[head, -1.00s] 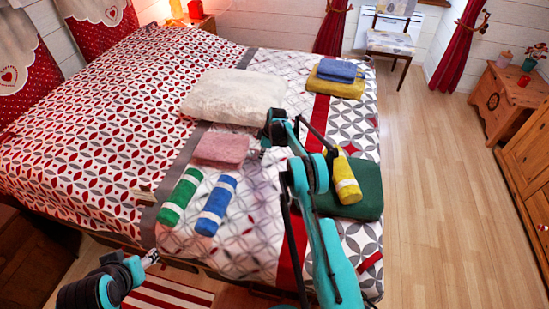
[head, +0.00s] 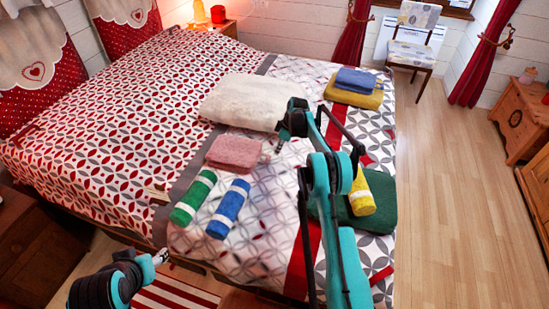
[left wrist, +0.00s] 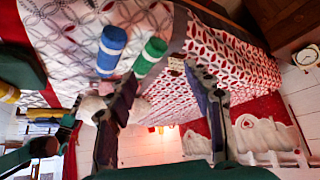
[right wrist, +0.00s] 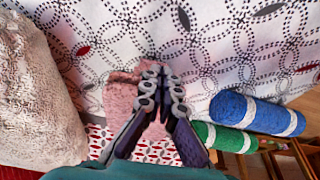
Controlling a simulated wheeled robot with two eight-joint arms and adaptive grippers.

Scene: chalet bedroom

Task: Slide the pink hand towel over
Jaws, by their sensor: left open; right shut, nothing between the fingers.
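The pink hand towel (head: 233,153) lies folded on the bed, just in front of the cream pillow (head: 250,102). My right gripper (head: 279,146) is shut and empty, just right of the towel and low over the patterned bedspread. In the right wrist view the towel (right wrist: 118,100) shows behind and left of the closed fingertips (right wrist: 163,76); I cannot tell whether they touch it. My left gripper (head: 161,257) is open and empty off the bed's near edge. Its spread fingers show in the left wrist view (left wrist: 163,88).
A green roll (head: 194,197) and a blue roll (head: 229,208) lie nearer than the towel. A blue towel (head: 361,80) on a mustard one (head: 354,95) lies at the far corner.

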